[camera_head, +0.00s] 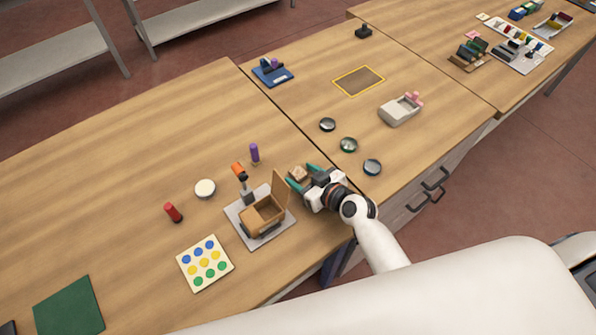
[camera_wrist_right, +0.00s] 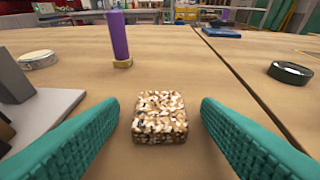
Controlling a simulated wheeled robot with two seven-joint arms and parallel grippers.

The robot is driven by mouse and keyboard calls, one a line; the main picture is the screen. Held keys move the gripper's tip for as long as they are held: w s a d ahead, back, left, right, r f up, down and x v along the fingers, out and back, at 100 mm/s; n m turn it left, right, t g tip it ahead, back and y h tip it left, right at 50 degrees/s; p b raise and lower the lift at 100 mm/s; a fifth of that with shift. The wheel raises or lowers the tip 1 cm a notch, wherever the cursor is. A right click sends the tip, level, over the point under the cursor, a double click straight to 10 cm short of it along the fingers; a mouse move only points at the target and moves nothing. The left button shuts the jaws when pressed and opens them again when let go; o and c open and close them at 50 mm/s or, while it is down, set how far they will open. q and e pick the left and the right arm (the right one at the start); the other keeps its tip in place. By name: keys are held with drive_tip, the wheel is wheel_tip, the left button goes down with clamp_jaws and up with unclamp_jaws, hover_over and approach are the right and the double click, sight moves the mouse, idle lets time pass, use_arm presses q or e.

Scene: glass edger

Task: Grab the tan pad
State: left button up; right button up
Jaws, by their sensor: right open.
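The tan pad (camera_wrist_right: 160,117) is a small speckled tan, brown and white block lying on the wooden table. In the right wrist view it sits between the two teal fingers of my right gripper (camera_wrist_right: 160,135), with a gap on each side. In the head view the pad (camera_head: 298,173) shows between the fingertips of my right gripper (camera_head: 304,175), which is open, low over the table. My left gripper is not in view.
A grey base with an open brown box (camera_head: 264,215) stands just left of my right gripper. A purple cylinder (camera_head: 254,153) stands behind it. Several round lenses (camera_head: 348,145) lie to the right. The table (camera_head: 130,130) has clear room at the back left.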

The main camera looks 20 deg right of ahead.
drive_tip(key=shift+s, duration=0.1)
drive_tip(key=c, duration=1.1)
drive_tip(key=shift+o, duration=0.2)
